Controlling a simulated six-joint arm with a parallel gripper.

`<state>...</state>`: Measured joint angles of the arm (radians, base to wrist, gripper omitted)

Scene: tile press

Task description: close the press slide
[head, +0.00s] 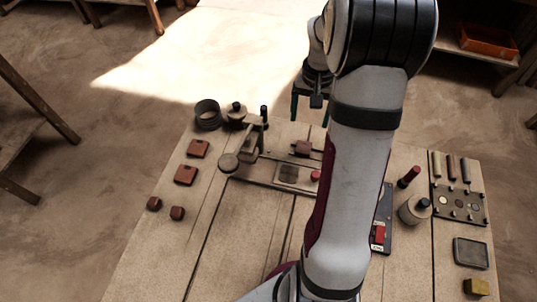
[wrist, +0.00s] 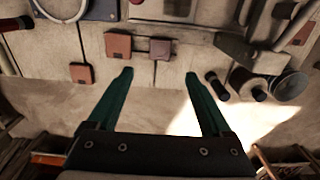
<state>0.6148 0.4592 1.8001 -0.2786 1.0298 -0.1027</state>
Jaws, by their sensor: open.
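The press stands on the middle of the table in the head view. Its long flat base (head: 255,180) runs left to right, and a lever arm with a round end (head: 229,162) rises at its left. A grey plate (head: 287,174), apparently on the slide, lies right of the lever, with a red knob (head: 315,176) at its right end. My gripper (head: 308,116) is open and empty, pointing down near the table's far edge, beyond the plate and apart from it. In the wrist view its two dark green fingers (wrist: 158,76) are spread, with nothing between them. My arm hides the base's right end.
Red-brown tiles (head: 186,175) and small blocks (head: 177,213) lie at left. A dark ring (head: 208,113) and a knobbed pot (head: 236,116) stand at the far left. A pot (head: 414,211), a holder plate (head: 460,204) and a dark tray (head: 471,253) are at right. The near middle is clear.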

